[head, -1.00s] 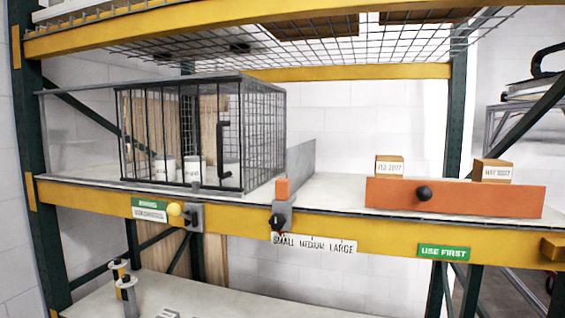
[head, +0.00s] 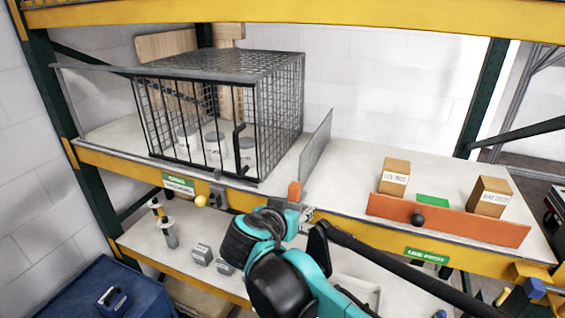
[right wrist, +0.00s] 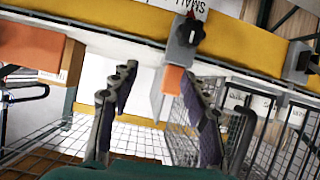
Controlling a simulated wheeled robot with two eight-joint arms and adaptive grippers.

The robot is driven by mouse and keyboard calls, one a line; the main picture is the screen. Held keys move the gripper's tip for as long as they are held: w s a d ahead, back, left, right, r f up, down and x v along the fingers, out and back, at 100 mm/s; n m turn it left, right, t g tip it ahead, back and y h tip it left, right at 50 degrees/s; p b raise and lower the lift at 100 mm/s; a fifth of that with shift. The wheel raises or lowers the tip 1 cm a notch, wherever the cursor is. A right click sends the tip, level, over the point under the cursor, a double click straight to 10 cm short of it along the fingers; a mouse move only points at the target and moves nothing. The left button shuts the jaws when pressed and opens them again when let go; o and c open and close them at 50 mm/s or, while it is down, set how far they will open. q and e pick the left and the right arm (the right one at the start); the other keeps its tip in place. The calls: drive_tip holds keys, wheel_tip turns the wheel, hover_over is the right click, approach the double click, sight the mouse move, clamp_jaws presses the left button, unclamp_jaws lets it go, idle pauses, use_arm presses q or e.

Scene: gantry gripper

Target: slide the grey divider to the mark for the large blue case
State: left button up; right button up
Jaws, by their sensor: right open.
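The grey divider (head: 315,148) stands upright on the middle shelf, just right of the wire cage. Its front has an orange block (head: 294,190). The right wrist view shows that orange block (right wrist: 173,78), a grey bracket and a black knob (right wrist: 190,32) near the "SMALL" lettering (right wrist: 192,6). My right gripper (head: 304,214) is at the shelf's front edge by the divider. Its open fingers (right wrist: 160,78) appear either side of the orange block; contact is not visible. My arm hides the size scale in the head view. My left gripper is out of view.
The wire cage (head: 220,66) with white containers stands left of the divider. To the right are an orange barrier (head: 447,219) with a black knob and two cardboard boxes (head: 395,176). A dark blue surface (head: 60,290) with a small blue handled object (head: 112,300) is at lower left.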

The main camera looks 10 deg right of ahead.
sight(293, 189)
drive_tip(key=shift+m+t, duration=0.3)
drive_tip(key=shift+t, duration=0.1)
drive_tip(key=r, duration=0.1)
drive_tip(key=w+a+r, duration=0.2)
drive_tip(key=shift+r, duration=0.1)
drive_tip(key=p+x, duration=0.1)
drive_tip(key=x, duration=0.6)
drive_tip(key=shift+w+d+p, duration=0.2)
drive_tip(key=shift+d+p, duration=0.05)
drive_tip(key=shift+p, duration=0.05)
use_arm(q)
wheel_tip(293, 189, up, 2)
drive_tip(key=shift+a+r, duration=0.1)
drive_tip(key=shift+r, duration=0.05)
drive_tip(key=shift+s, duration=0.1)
use_arm(e)
drive_tip(key=shift+s+h, duration=0.1)
drive_tip(key=shift+h, duration=0.2)
clamp_jaws()
drive_tip(key=shift+d, duration=0.1)
